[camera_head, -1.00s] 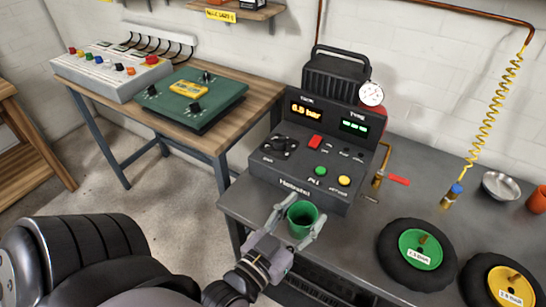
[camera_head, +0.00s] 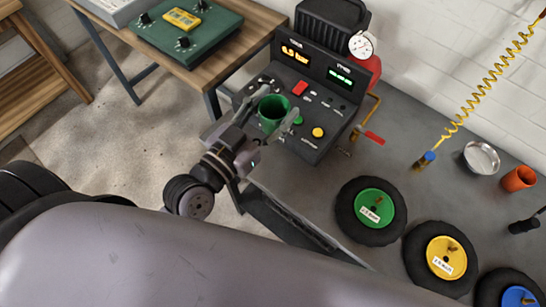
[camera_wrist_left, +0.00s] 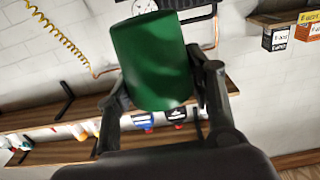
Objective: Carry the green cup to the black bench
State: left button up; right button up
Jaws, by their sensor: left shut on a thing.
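The green cup (camera_head: 273,114) is held between the two fingers of my left gripper (camera_head: 258,121). In the head view it is in front of the black control panel and hides part of it. In the left wrist view the green cup (camera_wrist_left: 153,62) fills the space between the finger pads of my left gripper (camera_wrist_left: 160,88), tilted a little in the picture. My right gripper is not in view. I see no bench that is clearly black; a dark grey bench (camera_head: 300,185) carries the panel and the wheels.
The control panel (camera_head: 325,95) stands close behind the cup. Wheels with green (camera_head: 373,208) and yellow (camera_head: 446,258) hubs lie on the grey bench, with a metal bowl (camera_head: 481,158) and an orange cup (camera_head: 518,179). A wooden table (camera_head: 245,38) with a green device (camera_head: 188,28) stands at upper left.

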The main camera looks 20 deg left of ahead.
aim_at(266, 131)
pick_arm(q)
notch_tip(266, 131, down, 4)
jog(key=shift+f+b, duration=0.1)
jog(key=shift+b, duration=0.35)
jog(key=shift+f+b, duration=1.45)
jog(key=shift+f, duration=6.25)
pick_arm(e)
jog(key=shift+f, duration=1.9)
pick_arm(q)
jog(key=shift+f, duration=0.15)
jog(key=o, duration=1.2)
jog(key=shift+c, duration=0.2)
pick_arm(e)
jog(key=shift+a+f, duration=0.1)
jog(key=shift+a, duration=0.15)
